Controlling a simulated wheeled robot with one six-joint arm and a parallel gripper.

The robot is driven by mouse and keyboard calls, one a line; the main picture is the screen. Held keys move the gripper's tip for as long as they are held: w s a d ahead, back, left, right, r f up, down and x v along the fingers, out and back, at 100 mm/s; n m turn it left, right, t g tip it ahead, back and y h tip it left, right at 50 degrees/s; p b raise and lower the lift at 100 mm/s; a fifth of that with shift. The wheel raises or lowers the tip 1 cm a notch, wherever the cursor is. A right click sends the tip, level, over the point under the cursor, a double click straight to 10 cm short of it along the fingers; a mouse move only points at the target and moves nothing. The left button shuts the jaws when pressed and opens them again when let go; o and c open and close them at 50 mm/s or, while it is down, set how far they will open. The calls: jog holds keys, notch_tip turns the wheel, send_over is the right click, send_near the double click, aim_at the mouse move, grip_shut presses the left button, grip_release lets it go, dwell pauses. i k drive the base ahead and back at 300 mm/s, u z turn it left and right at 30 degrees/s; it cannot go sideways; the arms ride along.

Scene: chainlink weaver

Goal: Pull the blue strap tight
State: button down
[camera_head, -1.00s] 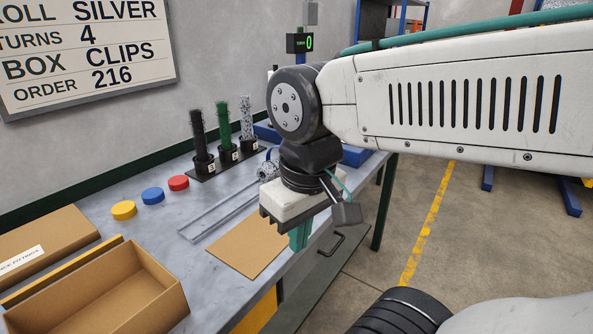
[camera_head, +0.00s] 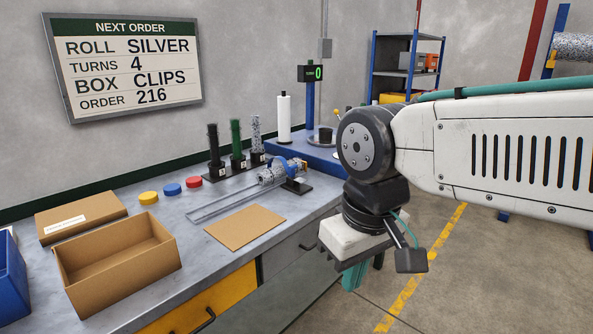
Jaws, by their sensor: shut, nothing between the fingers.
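A small silver mesh roll (camera_head: 265,178) lies on the grey bench, at the right end of a clear flat tray. A blue band (camera_head: 282,165), which looks like the strap, shows around or beside the roll's right end. It is too small to tell whether it is slack or tight. My gripper (camera_head: 356,276) hangs at the right, fingers pointing down, in front of the bench's front edge. It is shut and empty, apart from the roll and the blue band. Its fingertips are partly hidden by the gripper body.
A flat brown card (camera_head: 245,227) lies between the roll and the front edge. An open cardboard box (camera_head: 118,262) stands at left. Upright mesh rolls (camera_head: 236,145) and a white cylinder (camera_head: 284,118) stand behind. A drawer handle (camera_head: 308,246) sticks out of the bench front. The floor at right is clear.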

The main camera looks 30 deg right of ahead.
aim_at(292, 168)
jog(key=z, duration=0.55)
jog(key=i, duration=1.35)
jog(key=u, duration=0.1)
